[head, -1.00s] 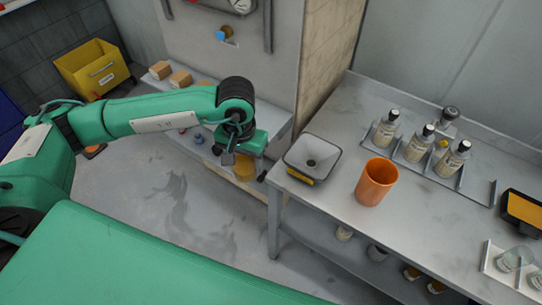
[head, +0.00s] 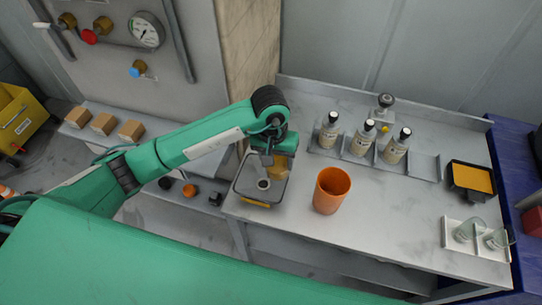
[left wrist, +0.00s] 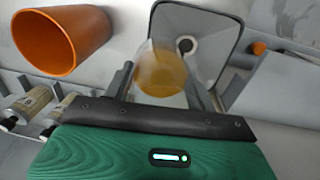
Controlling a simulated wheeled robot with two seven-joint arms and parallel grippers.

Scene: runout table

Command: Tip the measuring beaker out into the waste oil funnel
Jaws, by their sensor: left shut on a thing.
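My left gripper (head: 270,158) is shut on the clear measuring beaker (head: 281,168), which holds amber liquid. The beaker is above the far right part of the waste oil funnel (head: 243,190), a grey square basin with a round drain hole and a yellow label on its front. In the left wrist view the beaker (left wrist: 160,72) sits between the fingers, overlapping the funnel (left wrist: 222,55); the drain shows beside the beaker's rim. Whether it is tilted is hard to tell, and no stream of liquid shows. My right gripper is not in view.
An orange cup (head: 331,192) stands on the bench (head: 385,225) right of the funnel. Several labelled bottles (head: 362,138) stand in a rack behind. A black tray with orange contents (head: 472,180) and glassware on a white holder (head: 475,238) are at the right.

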